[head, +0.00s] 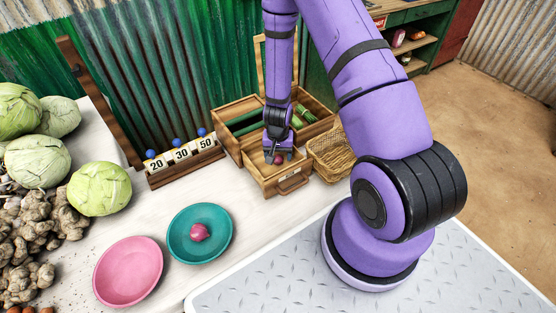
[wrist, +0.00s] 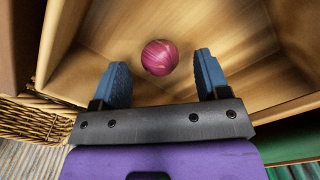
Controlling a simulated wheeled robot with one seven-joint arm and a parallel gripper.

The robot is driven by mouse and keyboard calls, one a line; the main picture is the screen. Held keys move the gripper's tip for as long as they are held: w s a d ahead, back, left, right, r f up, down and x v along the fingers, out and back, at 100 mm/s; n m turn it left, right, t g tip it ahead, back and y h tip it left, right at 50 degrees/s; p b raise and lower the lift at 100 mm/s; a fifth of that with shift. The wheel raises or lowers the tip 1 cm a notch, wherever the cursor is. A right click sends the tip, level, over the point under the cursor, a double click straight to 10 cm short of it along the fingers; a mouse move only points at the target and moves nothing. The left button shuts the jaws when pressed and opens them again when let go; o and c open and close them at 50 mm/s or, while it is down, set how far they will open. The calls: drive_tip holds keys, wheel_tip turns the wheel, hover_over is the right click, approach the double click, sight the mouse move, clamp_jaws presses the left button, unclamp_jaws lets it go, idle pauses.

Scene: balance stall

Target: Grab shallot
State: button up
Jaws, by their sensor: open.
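A round pink-purple shallot (wrist: 160,57) lies on the wooden floor of an open drawer in the wrist view. It also shows in the head view (head: 278,160), just below my gripper (head: 278,153). In the wrist view my gripper (wrist: 160,80) is open, with its two blue fingers apart on either side of the shallot's near edge and nothing between them in contact. The drawer (head: 262,184) is pulled out of a wooden box at the front. A second shallot (head: 199,232) lies in a teal bowl (head: 178,246).
The wooden box (head: 228,113) has compartments with green vegetables. A wicker basket (head: 330,160) stands right beside the drawer. A pink bowl (head: 128,272), a number rack (head: 182,157) and cabbages (head: 100,188) are to the left. Drawer walls surround the gripper closely.

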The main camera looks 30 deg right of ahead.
drive_tip(key=shift+f, duration=0.9)
drive_tip(key=c, duration=1.1)
drive_tip(key=shift+r, duration=0.15)
